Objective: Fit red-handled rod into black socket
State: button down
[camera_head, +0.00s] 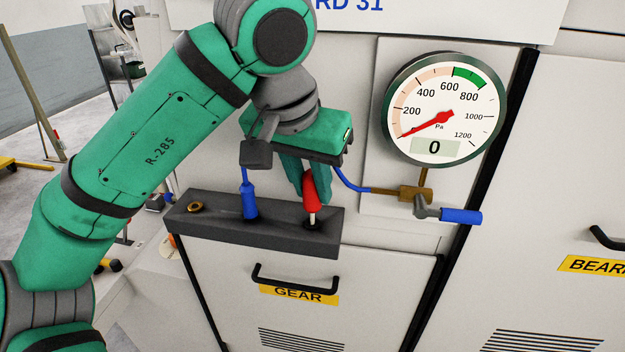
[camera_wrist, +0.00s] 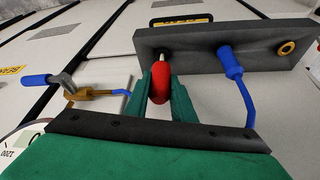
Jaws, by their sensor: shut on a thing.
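The red-handled rod (camera_head: 311,188) is upright between the fingers of my gripper (camera_head: 307,193), which is shut on its red handle. In the wrist view, the red handle (camera_wrist: 160,82) shows between the green fingers of my gripper (camera_wrist: 161,92). A short pale shaft (camera_head: 312,217) runs down from the handle to the right end of the dark grey block (camera_head: 275,235). The shaft's lower end is at the black socket (camera_head: 313,225) there, at least at its mouth. How deep it sits in the socket is hidden.
A blue plug (camera_head: 249,203) with a blue cable stands in the block left of the rod. A brass-ringed hole (camera_head: 194,207) is at the block's left end. To the right are a brass valve with blue lever (camera_head: 460,216) and a gauge (camera_head: 445,110) reading 0.

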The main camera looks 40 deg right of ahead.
jog(key=shift+f, duration=0.2)
jog(key=c, duration=1.4)
grip_release()
jog(key=shift+c, duration=0.2)
jog(key=v, duration=1)
jog(key=shift+r, duration=0.4)
jog(key=shift+a, duration=0.1)
